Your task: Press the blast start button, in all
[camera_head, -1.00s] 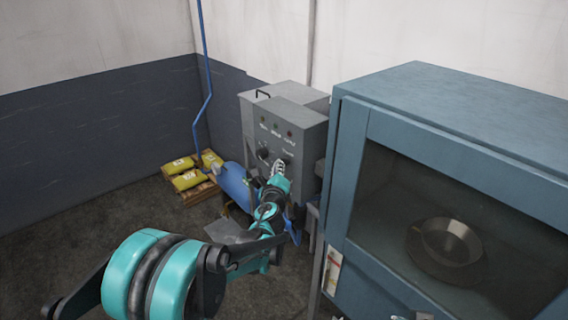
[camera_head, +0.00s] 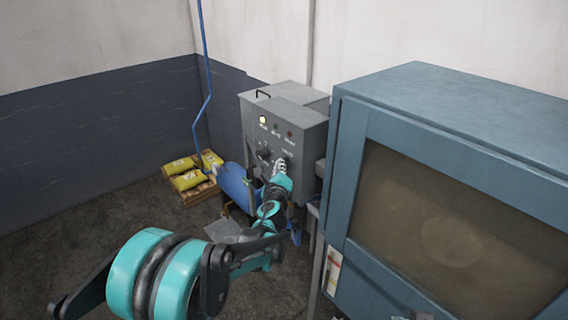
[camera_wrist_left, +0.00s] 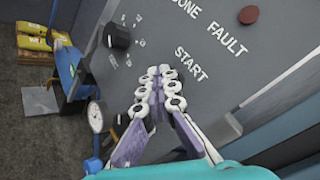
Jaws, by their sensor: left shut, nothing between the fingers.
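The grey control box (camera_head: 312,140) stands against the back wall with a labelled front panel. My left gripper (camera_head: 280,166) is shut and empty, its fingertips at the lower right of that panel. In the left wrist view the fingertips (camera_wrist_left: 160,74) are just below the word START (camera_wrist_left: 190,64). The start button itself is not visible there; the fingers cover that area, and I cannot tell whether they touch it. My right gripper is not in view.
The blue cabinet (camera_head: 440,85) stands close on the right; its window is hazy, with a faint round pan (camera_head: 452,242) inside. A black knob (camera_wrist_left: 118,36) is left of the fingers. Yellow bags (camera_head: 187,179) and a blue tank (camera_head: 235,185) sit left of the box.

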